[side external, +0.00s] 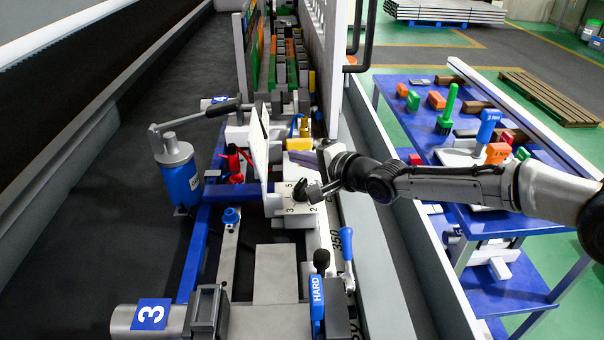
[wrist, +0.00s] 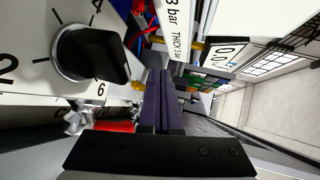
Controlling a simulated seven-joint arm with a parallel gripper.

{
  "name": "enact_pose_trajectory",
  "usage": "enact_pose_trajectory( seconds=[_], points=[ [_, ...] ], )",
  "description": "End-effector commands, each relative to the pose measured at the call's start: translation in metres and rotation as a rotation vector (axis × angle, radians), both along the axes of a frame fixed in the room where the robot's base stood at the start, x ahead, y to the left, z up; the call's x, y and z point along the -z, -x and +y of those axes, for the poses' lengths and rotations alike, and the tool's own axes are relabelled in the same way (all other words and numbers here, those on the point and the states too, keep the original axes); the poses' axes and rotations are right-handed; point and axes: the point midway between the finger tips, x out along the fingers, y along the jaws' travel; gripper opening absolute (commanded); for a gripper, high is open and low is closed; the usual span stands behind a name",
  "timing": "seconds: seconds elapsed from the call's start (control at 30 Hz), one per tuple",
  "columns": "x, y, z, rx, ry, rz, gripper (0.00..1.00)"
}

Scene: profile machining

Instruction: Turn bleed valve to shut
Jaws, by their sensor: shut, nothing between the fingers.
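My gripper (wrist: 159,74) is shut and empty in the wrist view, its two dark fingers side by side. In the side view my gripper (side external: 325,153) is just behind and right of a white dial block. The block carries a black knob (wrist: 95,52) with numbers around it; the knob also shows in the side view (side external: 301,190). The fingers are apart from the knob. A red part (wrist: 114,126) beside a silvery fitting lies under the dial plate in the wrist view, partly hidden. I cannot tell which part is the bleed valve.
A blue pump (side external: 182,184) with a long lever stands at left. A white upright panel (side external: 258,150) is close to the dial block. Blue HARD (side external: 317,298) and blue-handled (side external: 347,258) levers stand in front. A blue table (side external: 405,105) with tools is at right.

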Motion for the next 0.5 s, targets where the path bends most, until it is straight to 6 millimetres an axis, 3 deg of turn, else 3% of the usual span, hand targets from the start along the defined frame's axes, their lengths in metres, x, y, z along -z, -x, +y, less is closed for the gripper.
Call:
enact_pose_trajectory(
  seconds=[0.5],
  points=[
    [-0.026, 0.087, 0.001, -0.003, 0.002, 0.001, 0.0]
  ],
)
